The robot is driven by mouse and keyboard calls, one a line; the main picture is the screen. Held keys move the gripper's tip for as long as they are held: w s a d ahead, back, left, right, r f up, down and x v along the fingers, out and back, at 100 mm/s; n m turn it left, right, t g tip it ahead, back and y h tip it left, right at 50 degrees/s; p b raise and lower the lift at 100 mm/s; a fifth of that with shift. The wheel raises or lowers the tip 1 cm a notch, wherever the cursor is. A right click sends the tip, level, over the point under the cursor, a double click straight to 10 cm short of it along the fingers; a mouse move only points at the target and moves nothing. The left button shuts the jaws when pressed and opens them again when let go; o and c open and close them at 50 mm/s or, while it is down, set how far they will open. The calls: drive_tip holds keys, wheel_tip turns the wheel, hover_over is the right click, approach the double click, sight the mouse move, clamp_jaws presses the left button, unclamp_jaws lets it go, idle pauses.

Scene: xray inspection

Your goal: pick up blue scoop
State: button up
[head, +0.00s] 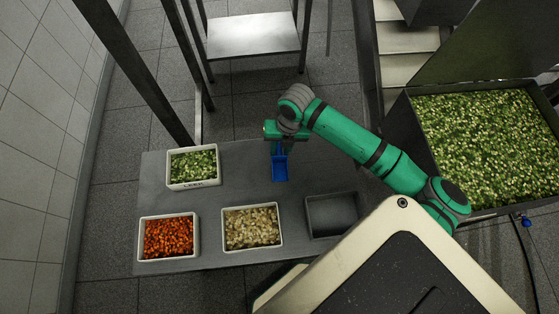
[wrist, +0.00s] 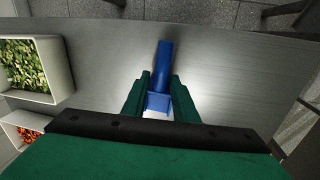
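The blue scoop (head: 280,169) lies on the grey table, its pan toward me and its handle pointing away, partly under my gripper. In the wrist view the scoop's handle (wrist: 164,57) extends ahead of the fingertips, and its pan shows between the fingers. My gripper (wrist: 160,76) is open, with one green finger on each side of the scoop. The gaps beside the handle are narrow, and I cannot tell whether a finger touches it. In the head view my gripper (head: 272,131) is at the handle end, and its wrist hides part of it.
On the grey table (head: 232,184) stand white crates of green leek (head: 192,186), red-orange pieces (head: 141,238) and pale pieces (head: 280,238), plus an empty grey tray (head: 309,225). A large bin (head: 409,118) of chopped greens is at right. A dark post (head: 131,68) rises behind the table.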

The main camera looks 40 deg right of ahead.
wheel_tip(320, 180, down, 2)
drive_tip(key=shift+w+a+f, duration=0.1)
drive_tip(key=shift+a+f, duration=0.05)
drive_tip(key=shift+c, duration=0.6)
clamp_jaws()
drive_tip(key=shift+r, duration=0.85)
drive_tip(key=s+d+r, duration=0.7)
drive_tip(key=s+r, duration=0.4)
drive_tip(key=shift+s+d+r, duration=0.15)
drive_tip(key=shift+s+d, duration=0.1)
drive_tip(key=shift+s, duration=0.15)
